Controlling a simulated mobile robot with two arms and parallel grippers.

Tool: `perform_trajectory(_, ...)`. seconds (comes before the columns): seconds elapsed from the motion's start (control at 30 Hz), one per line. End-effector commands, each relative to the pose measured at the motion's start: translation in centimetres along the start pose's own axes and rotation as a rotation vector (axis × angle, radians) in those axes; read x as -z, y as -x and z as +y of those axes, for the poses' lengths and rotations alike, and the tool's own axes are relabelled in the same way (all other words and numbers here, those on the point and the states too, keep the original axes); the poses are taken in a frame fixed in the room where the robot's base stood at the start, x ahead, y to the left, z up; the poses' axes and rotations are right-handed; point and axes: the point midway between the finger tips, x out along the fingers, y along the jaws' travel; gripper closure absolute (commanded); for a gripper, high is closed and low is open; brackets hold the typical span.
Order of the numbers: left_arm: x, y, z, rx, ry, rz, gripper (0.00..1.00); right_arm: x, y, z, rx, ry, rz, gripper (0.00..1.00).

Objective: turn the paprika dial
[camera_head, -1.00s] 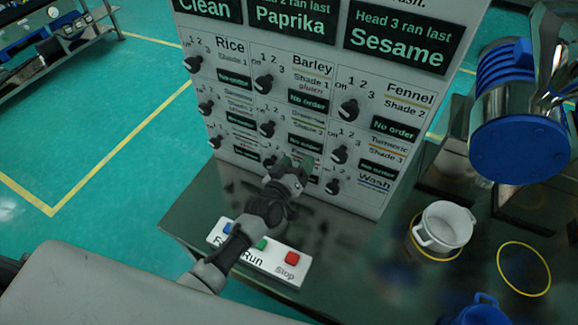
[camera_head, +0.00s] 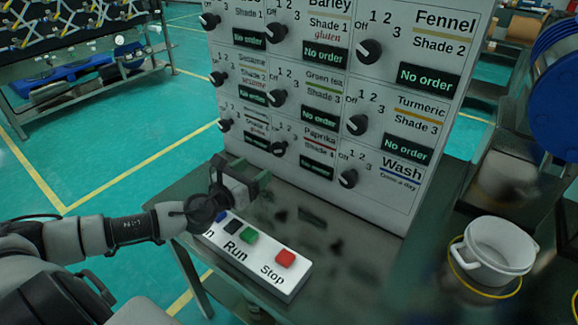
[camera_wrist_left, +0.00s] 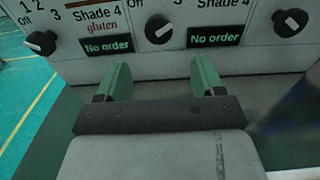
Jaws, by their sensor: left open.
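The paprika dial (camera_head: 279,148) is a black knob in the middle of the bottom row on the white panel. Its label reads Paprika, Shade 4, and the display beside it (camera_head: 316,170) reads "No order". In the left wrist view the dial (camera_wrist_left: 158,29) sits at the top middle, with a white mark on its face. My left gripper (camera_head: 250,173) is open and empty, in front of the panel's lower edge, below and left of the dial in the head view. In the left wrist view its green fingers (camera_wrist_left: 160,75) point toward the panel below the dial, apart from it. My right gripper is not seen.
The Wash dial (camera_head: 348,178) is right of the paprika dial; another dial (camera_head: 224,125) is to its left. A button box (camera_head: 265,268) with Run and Stop stands just below the gripper. A white pot (camera_head: 500,243) stands at right.

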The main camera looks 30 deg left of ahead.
Motion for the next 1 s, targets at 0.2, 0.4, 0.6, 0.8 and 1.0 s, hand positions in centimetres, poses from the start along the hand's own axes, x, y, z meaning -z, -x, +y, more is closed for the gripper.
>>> perform_trajectory(0.2,-0.4,-1.4,0.1,-0.002,-0.014,-0.007,0.32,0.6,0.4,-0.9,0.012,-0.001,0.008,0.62)
perform_trajectory(0.4,-0.5,-4.3,0.1,-0.002,-0.010,-0.008,0.32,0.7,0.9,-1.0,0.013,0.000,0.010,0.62)
perform_trajectory(0.6,-0.4,-7.5,0.0,-0.001,-0.010,-0.007,0.32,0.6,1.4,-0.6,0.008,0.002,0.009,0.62)
perform_trajectory(0.8,-0.2,-9.9,0.0,-0.001,-0.010,-0.004,0.32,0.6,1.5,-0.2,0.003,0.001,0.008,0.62)
perform_trajectory(1.0,-0.2,-10.7,0.0,0.001,-0.012,-0.004,0.32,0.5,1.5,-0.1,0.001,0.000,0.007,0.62)
